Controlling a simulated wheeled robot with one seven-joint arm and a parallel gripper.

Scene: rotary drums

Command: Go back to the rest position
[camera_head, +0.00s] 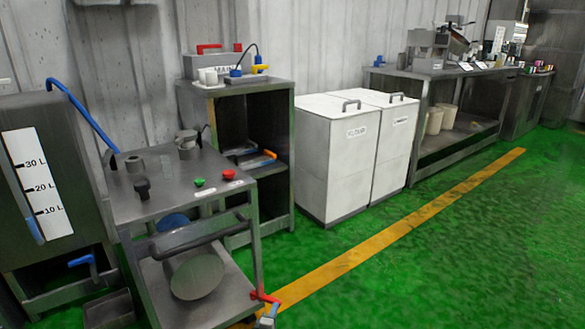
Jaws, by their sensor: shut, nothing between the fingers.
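No part of my gripper or arm can be made out in the head view. The nearest thing is a steel work stand (150,205) at the front left. A red button (228,174) and a green button (199,182) are on its top, with dark knobs and metal fittings behind them. Under the top are a dark horizontal bar (200,238) and a round metal disc (197,277). A red lever (265,297) shows at the stand's lower right corner.
A tank (75,210) with a litre scale stands at the left. A steel shelf unit (283,160), two white bins (335,165) and a long steel bench (430,185) line the wall. The green floor (430,270) is clear at right, crossed by a yellow line (400,232).

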